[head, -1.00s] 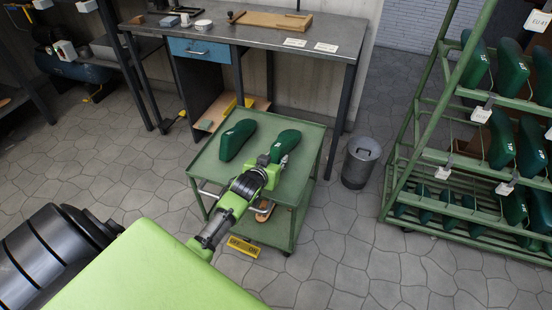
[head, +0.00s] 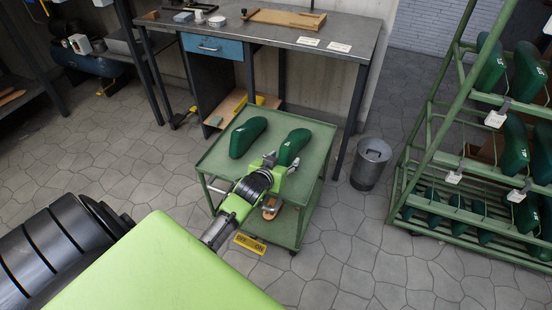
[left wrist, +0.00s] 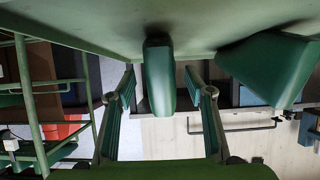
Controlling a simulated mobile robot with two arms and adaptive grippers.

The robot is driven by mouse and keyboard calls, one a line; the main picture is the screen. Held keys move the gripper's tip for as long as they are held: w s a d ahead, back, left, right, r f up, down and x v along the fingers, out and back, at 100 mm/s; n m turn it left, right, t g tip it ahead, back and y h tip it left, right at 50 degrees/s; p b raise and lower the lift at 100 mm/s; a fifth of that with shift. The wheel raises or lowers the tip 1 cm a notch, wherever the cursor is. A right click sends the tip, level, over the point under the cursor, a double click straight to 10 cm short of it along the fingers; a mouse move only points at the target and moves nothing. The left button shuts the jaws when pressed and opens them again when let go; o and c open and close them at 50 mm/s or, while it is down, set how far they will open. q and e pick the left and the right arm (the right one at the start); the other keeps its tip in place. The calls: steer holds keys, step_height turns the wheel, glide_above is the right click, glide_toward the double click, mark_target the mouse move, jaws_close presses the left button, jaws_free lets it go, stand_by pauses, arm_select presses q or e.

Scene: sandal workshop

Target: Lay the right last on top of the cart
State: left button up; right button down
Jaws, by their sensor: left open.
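The right last (head: 293,146), dark green with a small pale mark, lies on the green cart's top (head: 221,167). A second green last (head: 248,137) lies to its left, apart from it. My left gripper (head: 282,163) is open at the near end of the right last. In the left wrist view, which looks upside down, the right last (left wrist: 159,75) shows between the two spread fingers of my left gripper (left wrist: 160,110), with a gap on each side. The other last (left wrist: 268,70) is off to the right there. My right gripper is out of view.
A workbench (head: 350,42) with a blue drawer (head: 208,46) stands behind the cart. A grey bin (head: 370,163) stands right of the cart. A green rack (head: 420,165) with several lasts is at the right. The cart's lower shelf holds a small brown item.

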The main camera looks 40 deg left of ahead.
arm_select(q)
steer(key=v, duration=0.9)
steer(key=shift+s, duration=0.2)
